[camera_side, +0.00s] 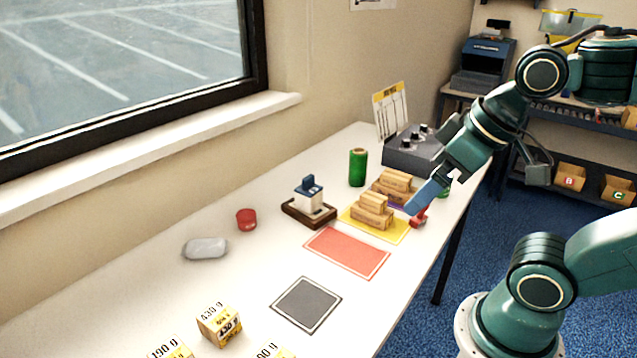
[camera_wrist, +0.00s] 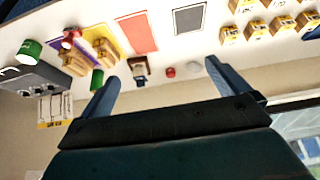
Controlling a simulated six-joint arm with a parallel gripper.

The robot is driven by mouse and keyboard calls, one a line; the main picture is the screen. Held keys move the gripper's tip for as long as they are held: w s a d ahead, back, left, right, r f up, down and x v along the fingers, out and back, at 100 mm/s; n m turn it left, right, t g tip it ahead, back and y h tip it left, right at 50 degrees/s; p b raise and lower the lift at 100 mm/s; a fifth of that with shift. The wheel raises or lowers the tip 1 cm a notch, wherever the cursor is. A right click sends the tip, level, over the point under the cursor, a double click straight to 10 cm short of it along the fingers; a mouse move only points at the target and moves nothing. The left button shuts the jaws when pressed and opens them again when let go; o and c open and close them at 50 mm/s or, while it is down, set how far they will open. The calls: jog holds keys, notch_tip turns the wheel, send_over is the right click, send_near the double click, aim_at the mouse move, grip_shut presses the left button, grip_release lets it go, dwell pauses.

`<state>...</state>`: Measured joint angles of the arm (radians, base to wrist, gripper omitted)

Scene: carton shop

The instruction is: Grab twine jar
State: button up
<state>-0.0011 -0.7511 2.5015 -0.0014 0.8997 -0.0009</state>
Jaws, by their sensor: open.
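No label marks the twine jar, and I cannot tell for sure which thing it is. A dark green cylinder (camera_side: 358,167) stands upright at the back of the table; it also shows in the wrist view (camera_wrist: 97,79). A second green cylinder with a pale top (camera_wrist: 29,49) is near the grey machine in the wrist view; in the side view my gripper mostly hides it (camera_side: 443,192). My gripper (camera_side: 418,203) is open and empty, its blue fingers above the table's right side. In the wrist view the gap between the fingers (camera_wrist: 161,70) holds nothing.
A grey machine (camera_side: 414,150) stands behind. A blue-topped device (camera_side: 309,204), red tub (camera_side: 246,219) and grey lump (camera_side: 206,248) sit left. Marked cartons (camera_side: 219,325) stand in front.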

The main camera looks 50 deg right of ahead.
jog(key=c, duration=0.5)
jog(key=w+d+n+g+h, duration=0.1)
jog(key=w+d+n+g, duration=0.1)
jog(key=w+d, duration=0.65)
jog(key=w+d+n+g, duration=0.15)
jog(key=w+d, duration=0.45)
jog(key=d, duration=0.6)
jog(key=s+d+f+n, duration=0.1)
jog(key=d+f, duration=0.3)
jog(key=d, duration=0.4)
jog(key=s+d+f+n+g, duration=0.1)
jog(key=d+f, duration=0.3)
jog(key=d, duration=0.5)
jog(key=s+d+f+n+g+y, duration=0.1)
jog(key=s+d+f, duration=0.2)
jog(key=d+f, duration=0.2)
jog(key=shift+s+d+f+n, duration=0.1)
jog(key=shift+s+d+n, duration=0.1)
jog(key=shift+d, duration=0.7)
jog(key=shift+s+d+n, duration=0.1)
jog(key=shift+d+n, duration=0.05)
jog(key=shift+d, duration=0.7)
